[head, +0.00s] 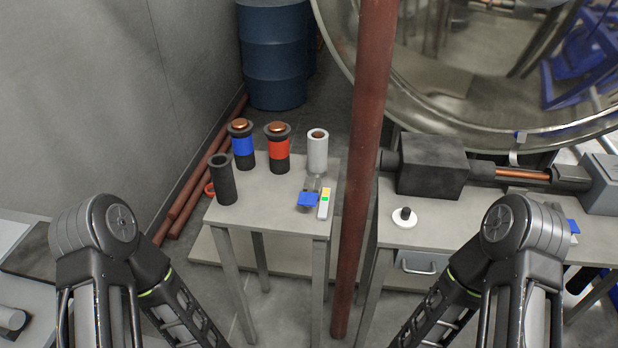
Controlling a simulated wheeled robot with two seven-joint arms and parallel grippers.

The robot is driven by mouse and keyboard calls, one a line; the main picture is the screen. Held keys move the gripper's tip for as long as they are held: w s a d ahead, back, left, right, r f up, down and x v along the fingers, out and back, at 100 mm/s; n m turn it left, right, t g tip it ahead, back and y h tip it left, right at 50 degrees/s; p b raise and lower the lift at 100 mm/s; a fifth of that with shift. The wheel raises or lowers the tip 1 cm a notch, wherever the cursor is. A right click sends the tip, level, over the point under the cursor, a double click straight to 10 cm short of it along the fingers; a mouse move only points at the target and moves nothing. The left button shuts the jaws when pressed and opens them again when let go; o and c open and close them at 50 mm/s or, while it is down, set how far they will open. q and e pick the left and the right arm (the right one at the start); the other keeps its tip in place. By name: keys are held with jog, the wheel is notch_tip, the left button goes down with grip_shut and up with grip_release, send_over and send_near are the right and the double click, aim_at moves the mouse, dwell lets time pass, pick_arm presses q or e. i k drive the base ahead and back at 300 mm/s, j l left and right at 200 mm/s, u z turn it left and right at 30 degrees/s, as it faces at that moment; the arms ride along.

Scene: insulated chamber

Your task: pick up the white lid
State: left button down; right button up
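A white lid (404,219), a round disc with a black knob on top, lies on the right bench near its front left corner. No gripper touches it. My two arms come in from the lower left and lower right, and their lower links run out of the bottom of the picture. Neither gripper shows in the head view. The right arm's elbow is to the right of the lid and nearer to me.
A small table (262,205) carries a black cylinder (224,180), a blue-banded canister (242,146), a red-banded canister (279,149) and a white cylinder (317,152). A brown vertical pipe (362,170) stands between table and bench. A dark machine block (430,166) sits behind the lid.

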aim_at(404, 218)
jog(key=l+z, duration=0.25)
jog(key=l, duration=0.2)
jog(key=l+z, duration=0.2)
jog(key=l, duration=0.25)
jog(key=i+l+z, duration=0.25)
jog(key=l, duration=0.15)
jog(key=l+z, duration=0.25)
jog(key=l, duration=0.2)
